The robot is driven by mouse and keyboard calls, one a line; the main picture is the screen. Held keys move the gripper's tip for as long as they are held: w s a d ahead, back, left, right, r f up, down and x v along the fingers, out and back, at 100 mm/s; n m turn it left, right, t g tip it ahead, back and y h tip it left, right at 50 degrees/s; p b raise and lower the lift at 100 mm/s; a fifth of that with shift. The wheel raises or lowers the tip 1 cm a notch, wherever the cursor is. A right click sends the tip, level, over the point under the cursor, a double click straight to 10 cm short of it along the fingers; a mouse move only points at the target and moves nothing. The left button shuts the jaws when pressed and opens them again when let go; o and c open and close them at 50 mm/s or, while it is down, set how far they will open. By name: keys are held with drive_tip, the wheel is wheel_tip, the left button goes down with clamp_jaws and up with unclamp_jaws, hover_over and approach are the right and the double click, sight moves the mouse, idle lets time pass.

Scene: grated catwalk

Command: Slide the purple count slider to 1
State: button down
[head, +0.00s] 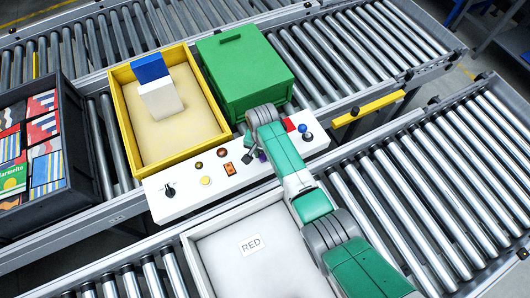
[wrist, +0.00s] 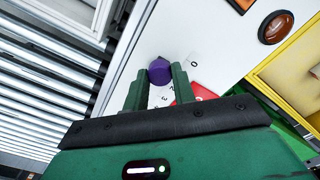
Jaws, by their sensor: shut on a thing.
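The purple count slider (wrist: 160,71) is a small knob on a white control panel (wrist: 206,30). In the wrist view my green gripper (wrist: 158,78) has a finger on each side of the knob and is shut on it. A printed 0 shows just right of the knob, and other small marks lie between the fingers, partly hidden and too small to read surely. In the head view only a bit of purple (head: 262,156) shows beside my gripper (head: 254,154); my arm covers most of the slider.
Behind stand a yellow tray (head: 129,128) and a green box (head: 245,70). A white tray (head: 215,236) labelled RED lies in front.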

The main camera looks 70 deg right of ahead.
sight(263, 156)
drive_tip(key=c, duration=1.1)
unclamp_jaws()
drive_tip(key=shift+r+p, duration=0.5)
drive_tip(key=shift+r, duration=3.4)
